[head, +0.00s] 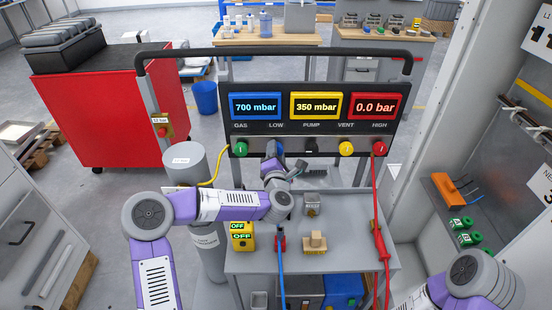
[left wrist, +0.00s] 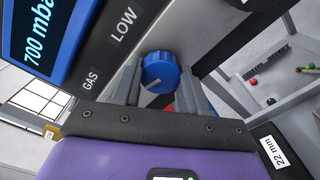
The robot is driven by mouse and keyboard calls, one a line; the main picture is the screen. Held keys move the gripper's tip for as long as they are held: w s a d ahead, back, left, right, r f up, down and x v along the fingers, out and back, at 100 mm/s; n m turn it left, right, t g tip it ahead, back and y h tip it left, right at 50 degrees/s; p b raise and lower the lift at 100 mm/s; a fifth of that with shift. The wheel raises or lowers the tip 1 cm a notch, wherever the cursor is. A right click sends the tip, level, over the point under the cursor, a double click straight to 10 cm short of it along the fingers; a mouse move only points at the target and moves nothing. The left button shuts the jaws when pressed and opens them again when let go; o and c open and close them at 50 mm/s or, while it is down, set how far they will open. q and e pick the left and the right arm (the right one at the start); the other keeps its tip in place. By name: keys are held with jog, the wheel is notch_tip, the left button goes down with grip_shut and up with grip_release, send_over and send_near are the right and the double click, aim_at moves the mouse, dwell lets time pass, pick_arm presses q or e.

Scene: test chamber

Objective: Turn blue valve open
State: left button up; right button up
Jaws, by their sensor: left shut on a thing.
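The blue valve (left wrist: 160,71) is a ribbed round knob below the LOW label on the black panel (head: 222,130). In the left wrist view it sits between the two grey fingers of my left gripper (left wrist: 162,88), which is shut on it. A pale pointer line shows on the knob's face. In the head view my left gripper (head: 274,158) reaches up to the panel and largely hides the blue valve. My right arm shows at the lower right, but its gripper is out of view.
Green (head: 240,149), yellow (head: 346,149) and red (head: 379,149) knobs flank the valve. Displays read 700 mbar (head: 255,106), 350 mbar (head: 316,106) and 0.0 bar (head: 375,107). Blue (head: 281,275) and red (head: 376,200) hoses run down across the grey cart shelf (head: 350,225).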

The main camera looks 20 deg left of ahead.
pick_arm(q)
jog(key=shift+n+b, duration=0.45)
jog(key=shift+n, duration=1.05)
jog(key=o, duration=1.1)
jog(key=shift+c, duration=0.2)
jog(key=p+v, duration=0.1)
jog(key=v, duration=0.6)
jog(key=shift+s, duration=0.3)
jog(key=shift+d, duration=0.1)
